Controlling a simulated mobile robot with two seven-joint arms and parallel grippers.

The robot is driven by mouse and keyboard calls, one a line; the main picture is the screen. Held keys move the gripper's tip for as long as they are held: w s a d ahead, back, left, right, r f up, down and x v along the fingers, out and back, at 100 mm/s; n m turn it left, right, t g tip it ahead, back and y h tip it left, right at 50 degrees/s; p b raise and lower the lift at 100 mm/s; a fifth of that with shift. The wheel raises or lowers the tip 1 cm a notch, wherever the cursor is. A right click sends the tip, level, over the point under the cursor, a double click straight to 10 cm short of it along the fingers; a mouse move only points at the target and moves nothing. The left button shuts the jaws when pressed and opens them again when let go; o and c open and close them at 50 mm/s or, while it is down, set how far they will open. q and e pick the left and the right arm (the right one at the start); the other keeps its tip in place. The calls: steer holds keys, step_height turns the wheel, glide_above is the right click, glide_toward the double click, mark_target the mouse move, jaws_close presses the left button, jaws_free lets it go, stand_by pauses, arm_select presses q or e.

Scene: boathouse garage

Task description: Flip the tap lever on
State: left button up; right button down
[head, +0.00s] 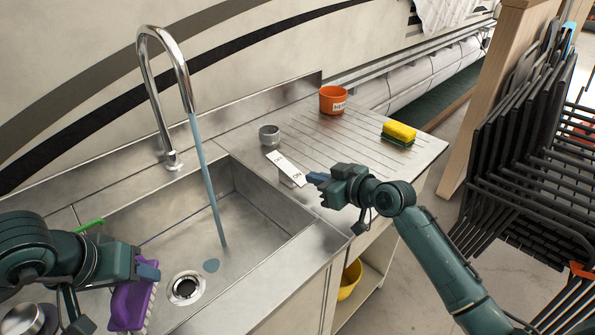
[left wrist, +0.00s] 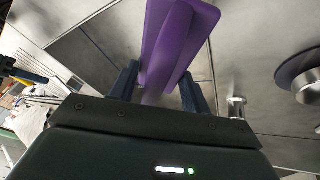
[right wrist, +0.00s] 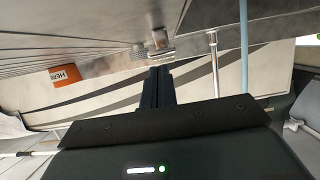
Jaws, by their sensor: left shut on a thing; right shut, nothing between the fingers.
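The tap (head: 168,60) is a tall chrome gooseneck at the sink's back edge. A pale blue stream (head: 208,185) runs from its spout into the basin. A white lever plate (head: 287,168) with small lettering sits right of the basin, beside a round metal knob (head: 269,135); the lettering is hard to read. My right gripper (head: 316,179) is shut and empty just right of the plate; I cannot tell whether they touch. In the right wrist view its fingers (right wrist: 157,85) point towards the metal fitting (right wrist: 160,42). My left gripper (head: 148,271) is shut on a purple brush (head: 130,304).
The basin (head: 270,205) has a drain (head: 186,288) near the front. An orange cup (head: 333,99) and a yellow-green sponge (head: 399,132) stand on the ribbed drainboard. Black folded chairs (head: 510,150) stack at the right. A yellow bowl (head: 350,279) sits on the shelf below.

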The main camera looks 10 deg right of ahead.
arm_select(q)
steer(key=shift+r, duration=0.15)
arm_select(e)
steer(key=shift+r, duration=0.1)
arm_select(q)
steer(key=shift+r+p, duration=0.6)
steer(key=shift+p, duration=0.1)
arm_select(e)
steer(key=shift+r, duration=0.7)
